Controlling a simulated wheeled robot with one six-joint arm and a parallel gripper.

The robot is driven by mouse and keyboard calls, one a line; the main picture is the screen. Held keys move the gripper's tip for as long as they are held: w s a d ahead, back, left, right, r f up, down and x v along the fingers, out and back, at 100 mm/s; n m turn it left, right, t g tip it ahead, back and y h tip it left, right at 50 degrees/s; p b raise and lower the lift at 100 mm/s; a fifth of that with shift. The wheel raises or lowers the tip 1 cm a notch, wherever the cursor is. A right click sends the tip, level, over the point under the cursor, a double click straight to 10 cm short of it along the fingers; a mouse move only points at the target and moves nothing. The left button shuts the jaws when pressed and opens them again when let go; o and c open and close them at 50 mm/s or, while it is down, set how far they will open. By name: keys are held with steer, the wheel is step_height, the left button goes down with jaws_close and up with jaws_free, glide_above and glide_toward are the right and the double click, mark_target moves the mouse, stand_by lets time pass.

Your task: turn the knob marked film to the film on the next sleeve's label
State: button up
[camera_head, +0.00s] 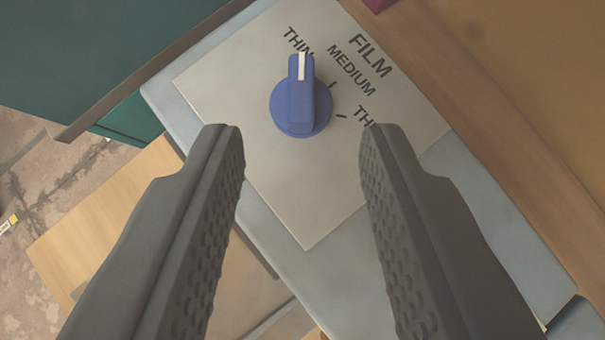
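The film knob (300,105) is blue with a white mark on its raised bar. It sits on a pale panel (300,210) lettered FILM, THIN, MEDIUM and a third word starting TH, partly hidden by my right finger. The white mark points up in the picture, toward the word THIN. My gripper (302,135) is open and empty. Its two dark fingers stand wide on either side of the knob's lower end, apart from it. No sleeve or sleeve label is in view.
The panel lies on a grey-blue housing (290,270). A wooden edge (500,130) runs along the right. A dark green surface (70,55) is at upper left, and a light wooden board (95,215) lies lower left above a stained floor (50,175).

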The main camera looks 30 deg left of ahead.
steer(key=shift+s+d+r, duration=0.2)
steer(key=shift+s+r, duration=0.1)
steer(key=shift+r, duration=0.1)
steer(key=shift+s, duration=0.1)
steer(key=s+a+m+t+h, duration=0.1)
steer(key=s+t, duration=0.4)
steer(key=s, duration=1.1)
steer(key=s+a+m+t+h, duration=0.2)
steer(key=s+m+t+h, duration=0.2)
steer(key=s, duration=1.3)
steer(key=shift+s+a+r+m+t, duration=0.2)
steer(key=shift+s+r+m+t, duration=0.15)
steer(key=shift+m, duration=0.45)
steer(key=shift+w+d, duration=0.15)
